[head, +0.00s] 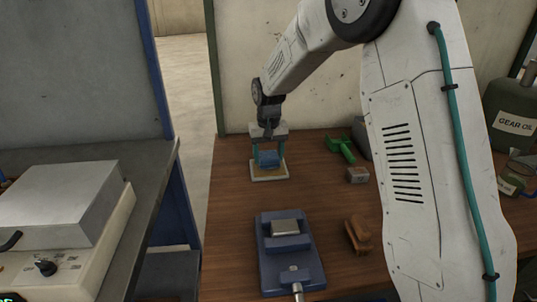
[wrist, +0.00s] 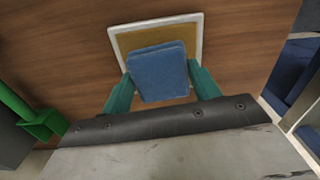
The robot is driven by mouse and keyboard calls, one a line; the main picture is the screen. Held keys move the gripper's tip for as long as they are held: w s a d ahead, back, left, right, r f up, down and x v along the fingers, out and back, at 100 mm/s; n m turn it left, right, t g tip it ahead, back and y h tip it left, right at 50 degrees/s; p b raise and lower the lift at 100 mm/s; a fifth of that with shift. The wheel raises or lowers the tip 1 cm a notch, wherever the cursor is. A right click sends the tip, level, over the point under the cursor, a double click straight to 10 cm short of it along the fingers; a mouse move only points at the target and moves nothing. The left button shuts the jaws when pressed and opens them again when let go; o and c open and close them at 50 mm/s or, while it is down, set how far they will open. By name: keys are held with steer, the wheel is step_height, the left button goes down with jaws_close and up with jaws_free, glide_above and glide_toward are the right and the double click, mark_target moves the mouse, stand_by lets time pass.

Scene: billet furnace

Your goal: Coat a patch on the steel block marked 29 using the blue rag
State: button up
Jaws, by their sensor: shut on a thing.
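My gripper (head: 268,156) points down at the back of the wooden bench, its teal fingers closed on the sides of the folded blue rag (head: 269,160). In the wrist view the blue rag (wrist: 158,72) sits between both fingertips (wrist: 160,84). The rag is over a shallow white-rimmed tray (head: 254,179) with a brownish-yellow inside; I cannot tell whether they touch. A grey steel block (head: 286,227) sits in a blue vise (head: 290,262) nearer to me. A smaller grey block (head: 357,174) lies right of the tray. No number 29 is readable on either.
A green tool or clamp (head: 340,149) lies behind the small block. A brown wooden brush-like item (head: 358,234) lies right of the vise. A gear oil can (head: 512,120) stands far right. A grey box-topped device (head: 58,205) is on the left bench. Bare wood lies between tray and vise.

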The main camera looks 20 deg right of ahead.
mark_target(269, 156)
steer(key=shift+f, duration=0.55)
stand_by(1.2)
steer(key=shift+r, duration=3.5)
